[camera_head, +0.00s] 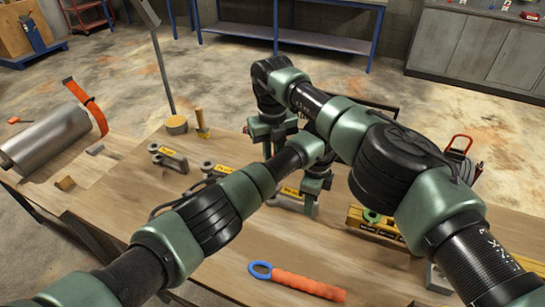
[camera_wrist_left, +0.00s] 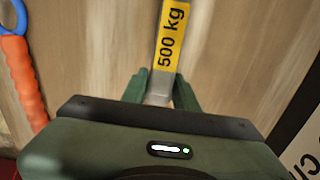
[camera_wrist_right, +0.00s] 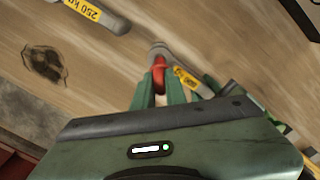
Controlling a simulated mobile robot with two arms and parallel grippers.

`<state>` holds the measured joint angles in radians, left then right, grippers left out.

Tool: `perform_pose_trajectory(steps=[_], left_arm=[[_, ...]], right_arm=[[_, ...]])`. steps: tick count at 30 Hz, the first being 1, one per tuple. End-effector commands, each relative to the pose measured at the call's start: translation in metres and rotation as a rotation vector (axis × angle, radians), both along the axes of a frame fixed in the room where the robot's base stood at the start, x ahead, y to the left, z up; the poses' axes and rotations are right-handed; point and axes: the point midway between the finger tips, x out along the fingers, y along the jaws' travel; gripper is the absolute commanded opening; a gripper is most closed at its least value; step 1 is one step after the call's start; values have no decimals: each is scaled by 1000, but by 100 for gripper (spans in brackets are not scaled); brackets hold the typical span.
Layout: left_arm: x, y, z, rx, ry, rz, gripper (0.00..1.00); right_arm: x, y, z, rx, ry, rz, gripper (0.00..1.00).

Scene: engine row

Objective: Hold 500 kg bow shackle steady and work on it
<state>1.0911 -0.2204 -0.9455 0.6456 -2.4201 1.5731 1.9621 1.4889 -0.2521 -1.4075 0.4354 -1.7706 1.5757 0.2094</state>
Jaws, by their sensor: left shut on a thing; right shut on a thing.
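The 500 kg bow shackle (camera_head: 290,193) is grey with a yellow label and lies on the wooden table, partly hidden by my arms. Its label (camera_wrist_left: 170,38) reads "500 kg" in the left wrist view. My left gripper (camera_head: 311,203) is shut on the grey metal just below that label. My right gripper (camera_head: 268,152) is shut on a red piece (camera_wrist_right: 158,72) at a grey end of a shackle with a yellow label (camera_wrist_right: 187,79), which looks like the same one. How the red piece sits in the shackle is hidden by the fingers.
Two more labelled shackles (camera_head: 167,158) (camera_head: 213,169) lie to the left. An orange-handled tool with a blue ring (camera_head: 300,283) lies in front. A yellow bar (camera_head: 375,223) lies to the right. The front-left table is clear.

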Motion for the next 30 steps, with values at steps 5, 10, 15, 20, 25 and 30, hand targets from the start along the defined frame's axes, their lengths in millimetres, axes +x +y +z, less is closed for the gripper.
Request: perform_pose_trajectory(steps=[5, 10, 15, 20, 25, 30], left_arm=[[1, 0, 1, -1, -2, -1, 0], [1, 0, 1, 0, -3, -1, 0], [1, 0, 1, 0, -3, -1, 0], [1, 0, 1, 0, -3, -1, 0], [1, 0, 1, 0, -3, -1, 0], [1, 0, 1, 0, -3, -1, 0]], right_arm=[[0, 0, -2, 0, 0, 0, 0], [0, 0, -6, 0, -1, 0, 0], [0, 0, -10, 0, 0, 0, 0], [0, 0, -14, 0, 1, 0, 0], [0, 0, -19, 0, 0, 0, 0], [0, 0, -23, 0, -1, 0, 0]])
